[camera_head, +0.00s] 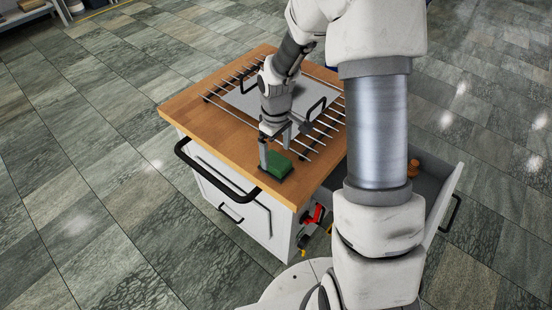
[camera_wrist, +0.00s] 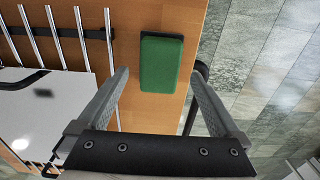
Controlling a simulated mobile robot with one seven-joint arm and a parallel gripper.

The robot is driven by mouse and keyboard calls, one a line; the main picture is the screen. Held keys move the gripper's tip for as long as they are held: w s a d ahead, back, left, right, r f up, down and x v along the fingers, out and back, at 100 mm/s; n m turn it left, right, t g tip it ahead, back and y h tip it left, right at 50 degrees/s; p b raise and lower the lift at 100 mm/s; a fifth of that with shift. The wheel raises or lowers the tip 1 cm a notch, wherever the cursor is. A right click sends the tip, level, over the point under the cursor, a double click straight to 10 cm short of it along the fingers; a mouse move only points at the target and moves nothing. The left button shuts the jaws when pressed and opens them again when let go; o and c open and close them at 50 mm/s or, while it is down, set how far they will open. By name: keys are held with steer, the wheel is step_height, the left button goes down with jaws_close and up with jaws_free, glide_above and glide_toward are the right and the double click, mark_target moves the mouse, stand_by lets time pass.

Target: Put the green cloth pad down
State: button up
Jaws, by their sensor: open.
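The green cloth pad (camera_head: 277,168) lies on the wooden top (camera_head: 190,100) of the cabinet, near its front corner. A dark edge shows along the pad's rim. In the wrist view the green pad (camera_wrist: 162,66) lies flat on the wood, beyond and between the fingertips. My gripper (camera_head: 275,150) is open above the pad in the head view, its fingers pointing down. The gripper's two fingers also show spread apart in the wrist view (camera_wrist: 162,85), with nothing between them. Whether a fingertip touches the pad, I cannot tell.
A metal rod rack (camera_head: 310,135) and a white plate with black handles (camera_head: 262,100) lie on the top beside the pad. A black bar handle (camera_head: 215,180) sticks out at the cabinet's side. An open drawer (camera_head: 440,190) holds an orange-brown object (camera_head: 413,168).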

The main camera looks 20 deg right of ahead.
step_height(320, 180, up, 7)
step_height(320, 180, up, 12)
steer(key=m+t, duration=0.2)
steer(key=m, duration=0.1)
glide_above(276, 160)
steer(key=s, duration=0.6)
steer(key=s+r+m+t, duration=0.1)
steer(key=s+r+m, duration=0.1)
steer(key=s+r, duration=0.2)
steer(key=s+r+m+t+p, duration=0.1)
steer(key=s+r, duration=0.3)
steer(key=s, duration=0.6)
steer(key=shift+s+m+t, duration=0.3)
steer(key=shift+m+t, duration=0.3)
steer(key=shift+t, duration=0.2)
